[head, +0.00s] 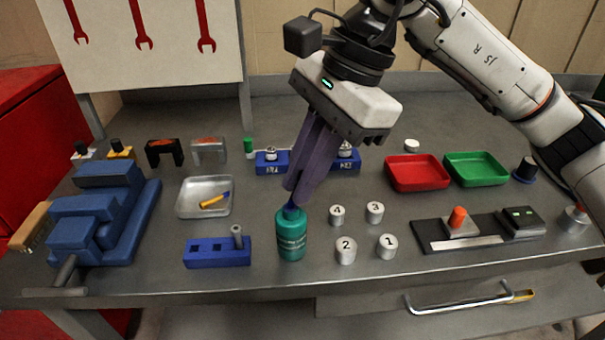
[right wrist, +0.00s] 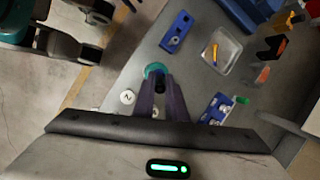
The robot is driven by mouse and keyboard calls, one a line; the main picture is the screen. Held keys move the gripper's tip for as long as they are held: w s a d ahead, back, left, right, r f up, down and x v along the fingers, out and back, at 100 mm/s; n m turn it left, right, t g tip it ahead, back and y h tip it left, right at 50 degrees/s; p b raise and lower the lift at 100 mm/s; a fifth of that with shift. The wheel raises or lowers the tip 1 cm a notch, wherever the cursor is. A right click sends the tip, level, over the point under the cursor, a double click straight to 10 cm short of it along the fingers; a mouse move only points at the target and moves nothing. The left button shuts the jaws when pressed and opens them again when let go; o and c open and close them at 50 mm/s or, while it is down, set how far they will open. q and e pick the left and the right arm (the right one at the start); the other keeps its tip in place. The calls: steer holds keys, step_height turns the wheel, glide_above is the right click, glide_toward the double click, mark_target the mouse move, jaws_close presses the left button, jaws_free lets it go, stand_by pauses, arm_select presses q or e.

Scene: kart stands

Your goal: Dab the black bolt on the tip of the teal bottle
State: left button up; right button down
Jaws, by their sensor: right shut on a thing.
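The teal bottle (head: 291,240) stands upright near the front edge of the table. Its top also shows in the right wrist view (right wrist: 154,70). My right gripper (head: 292,198) points down directly over the bottle's tip. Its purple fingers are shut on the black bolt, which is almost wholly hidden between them. A small dark part between the fingers (right wrist: 158,90) shows in the right wrist view. The fingertips are at the bottle's top; I cannot tell whether the bolt touches the tip. My left gripper is not in view.
A blue block (head: 205,254) with a grey peg stands left of the bottle. Numbered weights (head: 346,251) stand close on its right. A metal tray (head: 190,208) holds a yellow and blue piece. Red (head: 417,185) and green (head: 477,180) trays lie further right.

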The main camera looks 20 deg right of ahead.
steer(key=shift+f, duration=0.1)
steer(key=shift+r+p, duration=2.5)
steer(key=shift+r, duration=1.1)
steer(key=shift+f, duration=0.1)
